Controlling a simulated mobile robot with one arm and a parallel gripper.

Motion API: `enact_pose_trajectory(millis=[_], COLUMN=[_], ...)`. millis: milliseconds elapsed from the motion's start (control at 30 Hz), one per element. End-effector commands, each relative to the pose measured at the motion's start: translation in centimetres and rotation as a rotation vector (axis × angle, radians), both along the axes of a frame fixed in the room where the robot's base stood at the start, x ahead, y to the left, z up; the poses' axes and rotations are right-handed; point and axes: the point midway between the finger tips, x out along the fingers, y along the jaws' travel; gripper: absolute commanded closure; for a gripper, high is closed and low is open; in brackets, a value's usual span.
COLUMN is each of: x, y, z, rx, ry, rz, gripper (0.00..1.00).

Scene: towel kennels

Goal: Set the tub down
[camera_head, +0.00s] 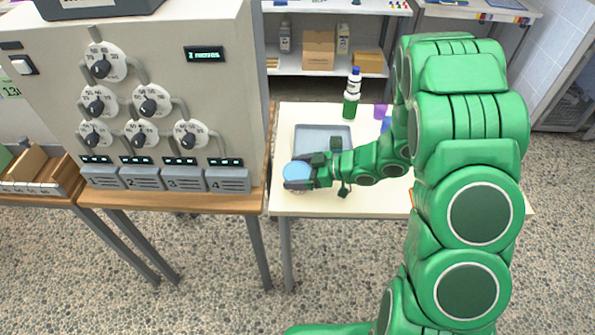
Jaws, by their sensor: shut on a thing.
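A round tub with a light blue top (297,170) is at the left front part of the white table, in the head view. My gripper (299,184) is shut on the tub, with dark fingers around its side. My green arm reaches in from the right. The tub appears upright. I cannot tell whether its base touches the table or hangs just above it. The gripper hides much of its lower part.
A grey tray (341,127) lies behind the gripper on the white table (375,197). A green and white bottle (351,98) and a purple item (380,111) stand behind. A dial cabinet (160,60) stands close on the left. The table's front is mostly clear.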

Motion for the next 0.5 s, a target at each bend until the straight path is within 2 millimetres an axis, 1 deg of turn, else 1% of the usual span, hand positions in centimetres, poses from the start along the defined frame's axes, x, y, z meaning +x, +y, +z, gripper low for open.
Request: enact_pose_trajectory(millis=[67,100,133,167,367,500], x=[-0.01,0.0,0.01,0.01,0.0,0.01], y=[-0.01,-0.01,-0.02,-0.02,-0.01,-0.09], z=[-0.21,-0.2,-0.19,-0.19,-0.16,0.22], rx=[0.0,0.0,0.0,0.0,0.0,0.0], ry=[0.001,0.001,0.0,0.0,0.0,-0.001], rz=[0.0,0.0,0.0,0.0,0.0,-0.001], gripper=[0.5,0.07,0.02,0.0,0.0,0.0])
